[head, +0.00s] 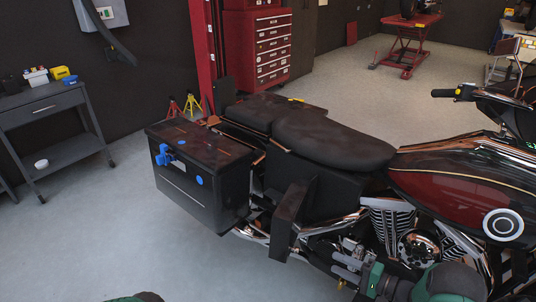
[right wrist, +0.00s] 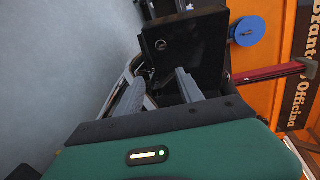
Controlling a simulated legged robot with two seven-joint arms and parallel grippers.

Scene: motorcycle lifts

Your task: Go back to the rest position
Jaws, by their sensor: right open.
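My right gripper (head: 345,268) is low in the head view, in front of the motorcycle's engine. It also shows in the right wrist view (right wrist: 165,86), where its two grey fingers stand apart with nothing between them. A black panel (right wrist: 190,48) lies beyond the fingertips there; I cannot tell whether they touch it. The motorcycle (head: 335,145) stands upright, with a black side case (head: 205,200) at its rear. A blue latch-like part (head: 165,155) and a blue round spot (head: 199,180) show on the case. Only a sliver of my left arm shows at the bottom edge; its gripper is out of view.
A dark cart (head: 45,112) with small items stands at the left. A red tool cabinet (head: 257,50) and a red lift (head: 408,45) are behind. The floor left of the case is clear. The wrist view shows a blue disc (right wrist: 248,31) and an orange lettered surface (right wrist: 275,65).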

